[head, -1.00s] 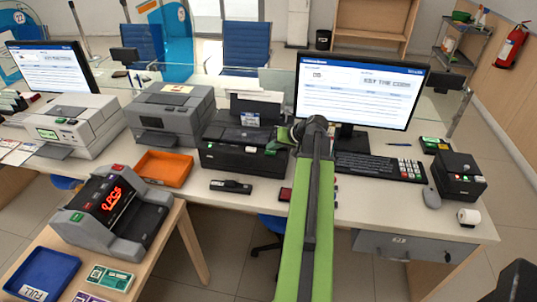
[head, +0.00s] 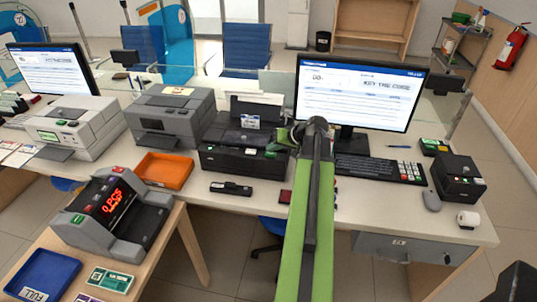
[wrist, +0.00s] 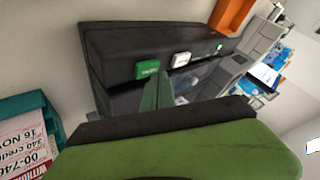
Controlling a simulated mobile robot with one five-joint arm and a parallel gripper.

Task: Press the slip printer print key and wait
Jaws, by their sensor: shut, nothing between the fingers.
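The black printer (head: 238,160) stands on the counter left of the right monitor, with a white sheet standing at its back. Its front has a green key (wrist: 147,69) and a white key (wrist: 181,59) in the wrist view, plus a small green light. My gripper (head: 284,137) is shut and empty at the printer's right end, partly hidden by my arm in the head view. In the wrist view, my green fingertip (wrist: 161,88) is just beside the green key. I cannot tell whether they touch.
An orange tray (head: 164,171) lies left of the printer. A keyboard (head: 378,169) and monitor (head: 355,95) stand to the right, with a small black device (head: 458,178) beyond. A stapler-like black item (head: 231,188) lies in front.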

